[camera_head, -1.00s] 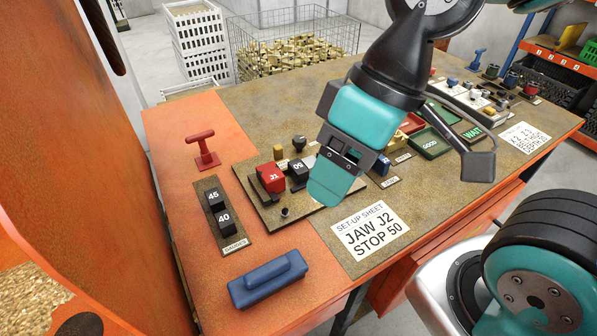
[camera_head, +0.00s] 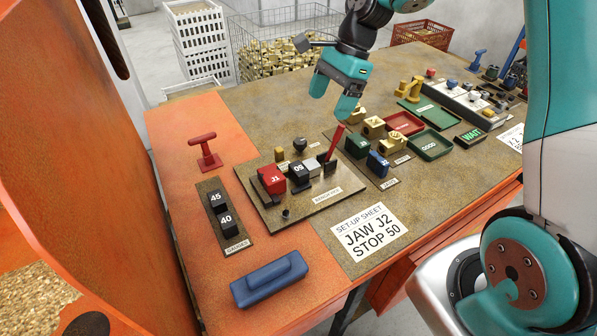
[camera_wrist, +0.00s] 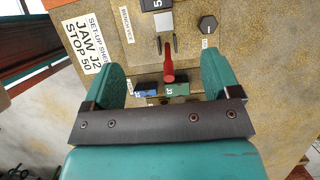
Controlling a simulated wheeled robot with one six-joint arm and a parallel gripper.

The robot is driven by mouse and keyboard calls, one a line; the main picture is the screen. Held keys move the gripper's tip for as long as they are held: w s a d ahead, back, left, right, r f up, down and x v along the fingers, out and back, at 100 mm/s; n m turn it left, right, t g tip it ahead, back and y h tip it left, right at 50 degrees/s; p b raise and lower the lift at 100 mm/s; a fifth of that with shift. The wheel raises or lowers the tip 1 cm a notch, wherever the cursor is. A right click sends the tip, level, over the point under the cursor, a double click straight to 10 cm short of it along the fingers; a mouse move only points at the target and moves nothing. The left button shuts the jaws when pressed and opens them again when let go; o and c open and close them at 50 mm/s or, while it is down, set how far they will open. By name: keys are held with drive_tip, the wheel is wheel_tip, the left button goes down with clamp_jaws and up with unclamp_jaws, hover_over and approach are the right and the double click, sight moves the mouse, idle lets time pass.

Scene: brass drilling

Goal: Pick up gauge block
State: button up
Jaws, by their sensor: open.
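Two black gauge blocks, marked 45 (camera_head: 216,199) and 40 (camera_head: 229,224), stand on a brown mat (camera_head: 238,239) at the left of the bench. A black block marked 50 (camera_head: 299,172) sits on the bench vice board beside a red block marked J1 (camera_head: 271,179); it shows partly at the top of the wrist view (camera_wrist: 159,4). My gripper (camera_head: 333,97) is open and empty, raised above the bench behind the vice's red handle. In the wrist view the fingers (camera_wrist: 163,78) are spread, with the red handle showing between them.
A red T-handle (camera_head: 205,152) stands behind the gauge mat, and a blue block-shaped item (camera_head: 268,279) lies in front. Green and blue jaws (camera_head: 368,154), brass parts (camera_head: 373,127) and red and green trays (camera_head: 428,145) lie right of the vice. The set-up sheet (camera_head: 365,231) lies flat in front.

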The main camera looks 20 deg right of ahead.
drive_tip(key=p, duration=0.1)
hover_over(300, 167)
drive_tip(key=d, duration=0.3)
drive_tip(key=f, duration=1.1)
drive_tip(key=shift+w+a, duration=0.25)
drive_tip(key=shift+p+x, duration=0.75)
drive_tip(key=shift+x, duration=1.9)
drive_tip(key=shift+s+a+r, duration=0.1)
drive_tip(key=shift+r, duration=0.05)
drive_tip(key=c, duration=1.4)
